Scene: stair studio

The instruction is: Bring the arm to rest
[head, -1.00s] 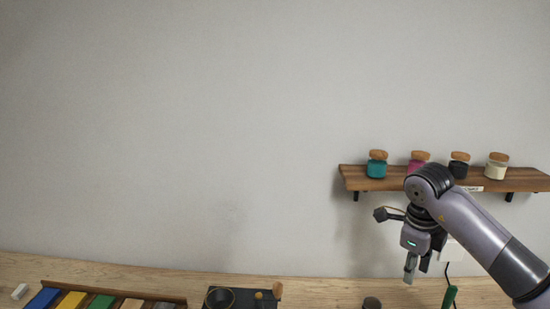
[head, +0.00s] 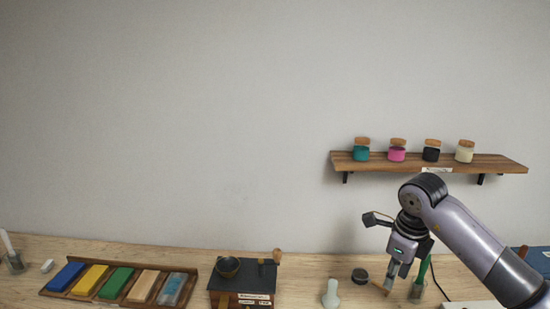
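My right arm comes in from the lower right, a grey-lilac arm with black joints. Its gripper (head: 397,272) points down over the right part of the wooden table (head: 330,262). The two fingers look slightly apart, with nothing seen between them. A green-handled tool (head: 423,270) stands close behind and to the right of the fingers; whether they touch cannot be told. My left gripper is not in view.
A wall shelf (head: 510,164) with several cork-topped jars is above my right arm. A tray (head: 190,272) of coloured blocks is at left.

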